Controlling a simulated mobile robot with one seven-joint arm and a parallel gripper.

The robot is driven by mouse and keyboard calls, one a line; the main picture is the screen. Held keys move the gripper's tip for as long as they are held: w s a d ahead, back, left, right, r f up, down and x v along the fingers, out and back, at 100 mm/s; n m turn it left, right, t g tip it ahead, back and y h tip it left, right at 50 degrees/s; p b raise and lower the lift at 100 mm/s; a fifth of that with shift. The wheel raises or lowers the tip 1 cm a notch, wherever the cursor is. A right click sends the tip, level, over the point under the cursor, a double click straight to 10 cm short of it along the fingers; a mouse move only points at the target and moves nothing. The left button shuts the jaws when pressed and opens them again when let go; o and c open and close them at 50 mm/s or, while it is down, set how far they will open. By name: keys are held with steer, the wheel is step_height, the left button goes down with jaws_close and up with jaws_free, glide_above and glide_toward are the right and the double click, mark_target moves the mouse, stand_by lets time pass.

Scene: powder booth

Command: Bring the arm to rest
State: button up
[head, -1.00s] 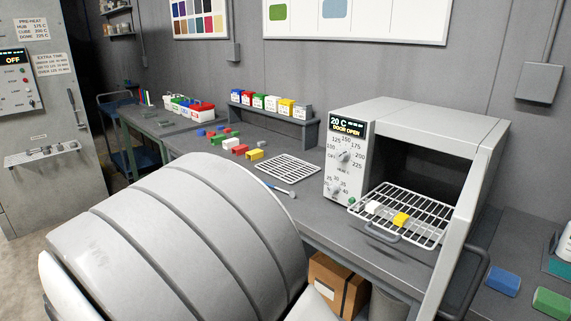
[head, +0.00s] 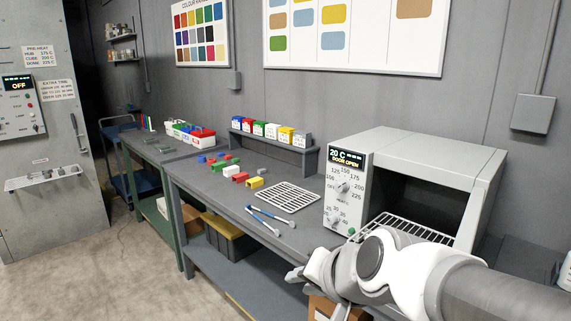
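My arm reaches in from the lower right corner, its white and grey links across the front of the small oven (head: 395,155). My gripper (head: 316,292) is at the left end of the arm, low in front of the bench edge and partly hidden by my own wrist. Its fingers are too small and overlapped to tell whether they are open or shut. I see nothing held in it. The oven stands open, its display reading 20 C and DOOR OPEN.
On the bench (head: 212,191) lie a white wire grid (head: 286,197), blue-handled tongs (head: 268,217) and several coloured blocks (head: 233,172). A small shelf (head: 272,139) holds coloured boxes. A grey cabinet (head: 30,130) stands at left. The floor (head: 130,270) at left is clear.

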steer(key=s+d+n+g+h, duration=0.2)
steer(key=s+d+n+h, duration=0.2)
steer(key=s+d, duration=0.7)
steer(key=shift+f+n+g+p, duration=0.15)
steer(key=shift+n+g+p, duration=0.15)
